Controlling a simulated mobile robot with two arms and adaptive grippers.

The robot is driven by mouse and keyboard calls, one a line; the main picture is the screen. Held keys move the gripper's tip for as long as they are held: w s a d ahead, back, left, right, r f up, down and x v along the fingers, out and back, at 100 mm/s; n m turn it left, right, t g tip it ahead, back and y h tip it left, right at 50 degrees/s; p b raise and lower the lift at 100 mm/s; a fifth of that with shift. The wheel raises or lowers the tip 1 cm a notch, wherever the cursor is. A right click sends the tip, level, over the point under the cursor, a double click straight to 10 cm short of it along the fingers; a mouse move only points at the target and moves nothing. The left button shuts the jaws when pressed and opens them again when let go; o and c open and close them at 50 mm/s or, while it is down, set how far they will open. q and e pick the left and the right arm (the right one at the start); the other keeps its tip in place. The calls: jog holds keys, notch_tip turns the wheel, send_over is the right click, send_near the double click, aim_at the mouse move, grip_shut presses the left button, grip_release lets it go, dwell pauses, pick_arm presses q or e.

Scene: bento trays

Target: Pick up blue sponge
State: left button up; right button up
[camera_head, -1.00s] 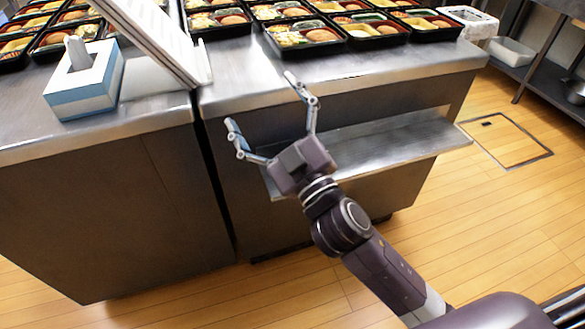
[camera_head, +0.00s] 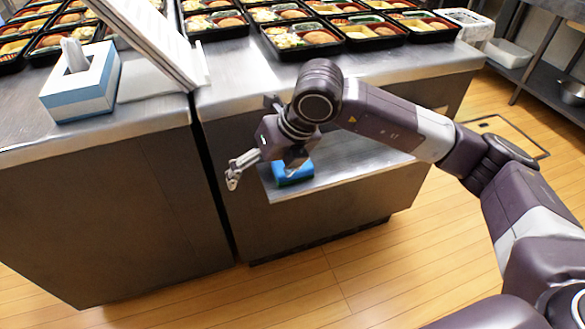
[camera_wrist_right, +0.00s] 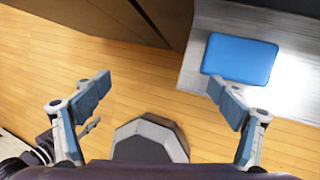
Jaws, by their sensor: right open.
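The blue sponge (camera_head: 293,175) lies on the metal shelf at the front of the steel counter, near the shelf's left end. My right arm partly covers it in the head view. In the right wrist view the blue sponge (camera_wrist_right: 240,56) lies flat, beyond the right-hand finger. My right gripper (camera_head: 262,168) points down beside the shelf's left end. In the wrist view the right gripper (camera_wrist_right: 160,87) is open with nothing between its fingers, and the sponge is outside the gap. My left gripper is not in view.
The metal shelf (camera_head: 355,163) juts from the counter (camera_head: 255,75). Bento trays (camera_head: 305,40) fill the counter top. A tissue box (camera_head: 85,85) and an upright white panel (camera_head: 155,40) stand at the left. The wooden floor (camera_head: 400,265) in front is clear.

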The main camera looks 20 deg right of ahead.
aim_at(297, 172)
jog(key=w+d+h, duration=0.1)
jog(key=d, duration=0.2)
jog(key=w+d+r+m+h, duration=0.1)
jog(key=d, duration=0.2)
jog(key=w+d+t+h, duration=0.1)
jog(key=d, duration=0.2)
jog(key=shift+r+m+h, duration=0.2)
jog(key=shift+m+h, duration=0.1)
jog(key=shift+w+f, duration=0.2)
jog(key=shift+f, duration=0.1)
jog(key=b+x, duration=0.1)
jog(key=x, duration=0.6)
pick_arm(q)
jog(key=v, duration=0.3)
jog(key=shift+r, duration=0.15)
pick_arm(e)
jog(key=shift+a, duration=0.1)
jog(key=shift+c, duration=0.4)
jog(key=c, duration=0.9)
jog(key=shift+c, duration=0.2)
jog(key=shift+r, duration=0.1)
